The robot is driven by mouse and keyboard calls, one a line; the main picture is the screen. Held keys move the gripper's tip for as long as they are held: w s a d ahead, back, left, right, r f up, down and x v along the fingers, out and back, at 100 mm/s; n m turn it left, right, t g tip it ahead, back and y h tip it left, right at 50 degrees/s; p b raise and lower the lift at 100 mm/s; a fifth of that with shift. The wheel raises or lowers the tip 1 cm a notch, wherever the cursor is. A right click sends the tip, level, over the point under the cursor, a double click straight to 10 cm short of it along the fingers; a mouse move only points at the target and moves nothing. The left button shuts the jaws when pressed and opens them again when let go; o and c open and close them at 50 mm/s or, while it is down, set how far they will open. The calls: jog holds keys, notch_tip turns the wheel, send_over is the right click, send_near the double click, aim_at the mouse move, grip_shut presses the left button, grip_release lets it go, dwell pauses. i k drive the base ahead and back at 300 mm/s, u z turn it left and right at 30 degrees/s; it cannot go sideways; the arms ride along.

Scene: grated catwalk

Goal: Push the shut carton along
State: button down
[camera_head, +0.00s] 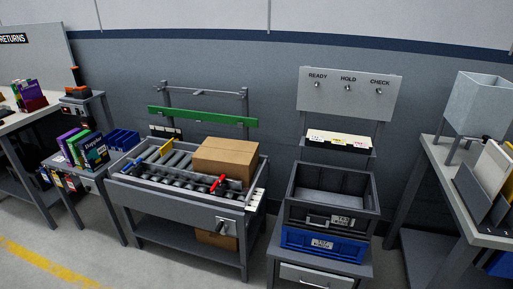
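The shut carton (226,158) is a brown cardboard box with its top flaps closed. It sits upright on the right part of a grey roller conveyor bench (175,201). Bare rollers show to its left and in front of it. A red-handled part (218,183) stands at the bench's front side, just before the carton's lower front. A yellow bar (161,150) and a blue-handled part (134,166) are at the left end. My gripper is not in this view.
A grey open bin (302,207) on a blue crate (322,243) stands right of the bench. A left side table (82,171) holds upright boxes. Another brown box (216,239) is on the bench's lower shelf. Open floor lies in front, with a yellow line (38,262).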

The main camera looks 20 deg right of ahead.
aim_at(235, 159)
jog(key=u, duration=0.1)
jog(key=i, duration=0.95)
jog(key=u, duration=0.35)
